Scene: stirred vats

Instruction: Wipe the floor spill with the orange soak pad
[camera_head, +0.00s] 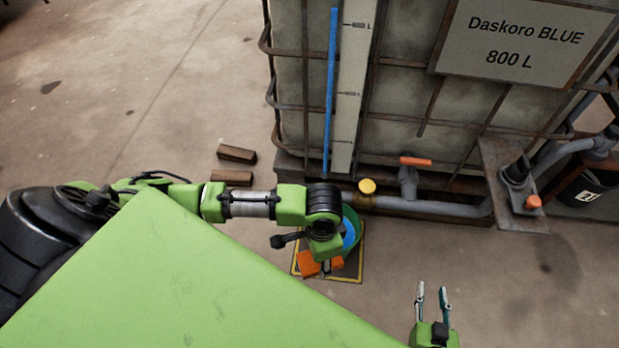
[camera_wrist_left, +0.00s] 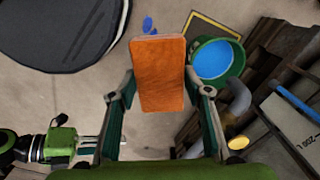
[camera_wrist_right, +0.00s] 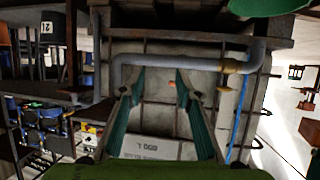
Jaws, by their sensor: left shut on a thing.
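The orange soak pad (camera_wrist_left: 158,75) is between the fingers of my left gripper (camera_wrist_left: 158,95), which is shut on it. In the head view the pad (camera_head: 308,265) shows below my left wrist, partly covered by the gripper (camera_head: 323,267). A small blue spill (camera_wrist_left: 149,25) lies on the floor beyond the pad's far end in the left wrist view. The pad appears apart from it, though its height is hard to judge. In the head view I cannot make out the spill. My right gripper (camera_head: 433,297) is open and empty; its fingers (camera_wrist_right: 155,100) stand apart.
The caged tank (camera_head: 400,110) blocks the back. Two wooden blocks (camera_head: 237,153) lie left of it.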

